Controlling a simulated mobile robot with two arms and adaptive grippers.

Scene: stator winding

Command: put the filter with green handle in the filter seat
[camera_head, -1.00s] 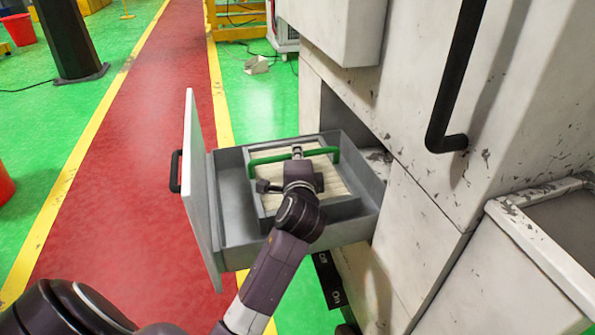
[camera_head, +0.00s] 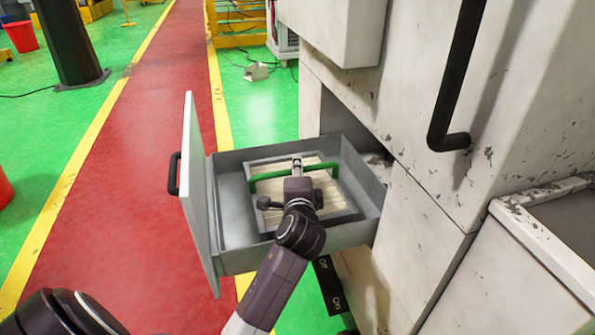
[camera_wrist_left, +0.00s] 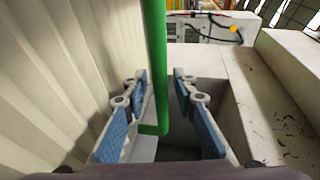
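The filter, a pale pleated panel (camera_head: 325,193) in a grey frame with a green handle (camera_head: 265,176), lies roughly flat inside the open grey drawer (camera_head: 233,205), which appears to be the filter seat. Whether its underside is fully down cannot be told. My left gripper (camera_head: 297,166) is over the filter at the handle's middle. In the left wrist view, the gripper (camera_wrist_left: 158,100) has its blue-padded fingers apart, with the green handle (camera_wrist_left: 156,60) between them and gaps on both sides. The pleats (camera_wrist_left: 60,80) are on the left there. My right gripper is not in view.
The drawer's white front panel (camera_head: 196,180) with a black handle (camera_head: 174,173) stands on the left. The worn white machine body (camera_head: 420,210) rises on the right, with a large black bar handle (camera_head: 455,90).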

